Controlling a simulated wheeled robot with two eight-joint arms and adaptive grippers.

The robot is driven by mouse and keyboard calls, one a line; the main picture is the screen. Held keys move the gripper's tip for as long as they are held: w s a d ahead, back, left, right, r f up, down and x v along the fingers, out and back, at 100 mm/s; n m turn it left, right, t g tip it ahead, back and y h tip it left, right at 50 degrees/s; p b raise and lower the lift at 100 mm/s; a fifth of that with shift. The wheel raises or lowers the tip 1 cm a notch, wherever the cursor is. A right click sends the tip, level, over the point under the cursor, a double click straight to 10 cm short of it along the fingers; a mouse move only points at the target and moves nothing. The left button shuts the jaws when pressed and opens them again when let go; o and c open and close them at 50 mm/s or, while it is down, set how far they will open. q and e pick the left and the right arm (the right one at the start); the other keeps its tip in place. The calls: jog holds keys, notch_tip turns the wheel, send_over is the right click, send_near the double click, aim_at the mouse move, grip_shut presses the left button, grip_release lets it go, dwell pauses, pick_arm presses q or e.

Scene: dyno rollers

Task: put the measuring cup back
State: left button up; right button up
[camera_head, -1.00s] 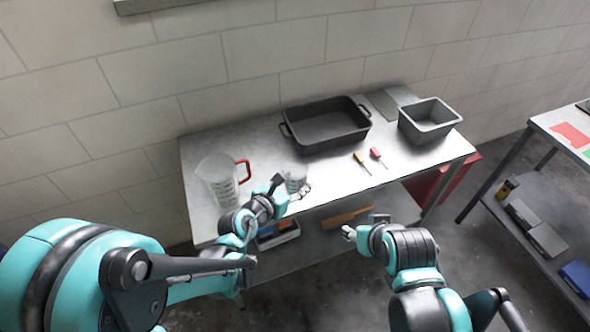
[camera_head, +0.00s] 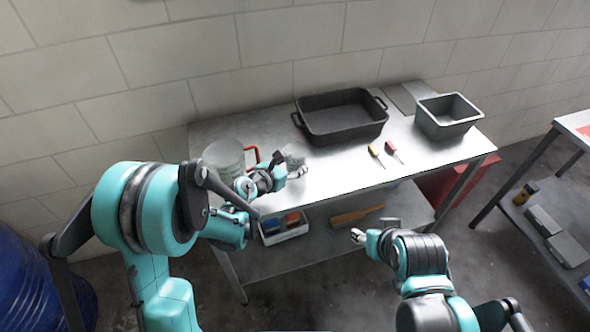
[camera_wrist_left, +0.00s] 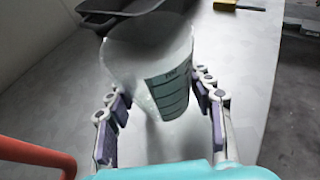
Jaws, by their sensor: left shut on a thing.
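A small clear measuring cup (camera_head: 295,157) is at the front left part of the metal table (camera_head: 330,170). My left gripper (camera_head: 287,170) is shut on it. In the left wrist view the cup (camera_wrist_left: 150,55), with dark graduation marks, sits between the two fingers of the left gripper (camera_wrist_left: 160,105). I cannot tell whether its base touches the table. A larger clear jug with a red handle (camera_head: 226,158) stands to its left, partly hidden by my left arm. My right gripper (camera_head: 357,237) is empty, in front of the table's lower shelf; its jaw opening is unclear.
A black roasting pan (camera_head: 342,122) and a grey bin (camera_head: 447,120) stand at the back. Yellow and red screwdrivers (camera_head: 385,152) lie before them. The lower shelf holds a tray of blocks (camera_head: 283,225). A blue barrel (camera_head: 35,280) stands at left. The table's front middle is clear.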

pick_arm(q)
jog(key=shift+f, duration=0.9)
jog(key=shift+r, duration=0.1)
pick_arm(e)
jog(key=shift+f, duration=0.5)
pick_arm(q)
jog(key=o, duration=1.2)
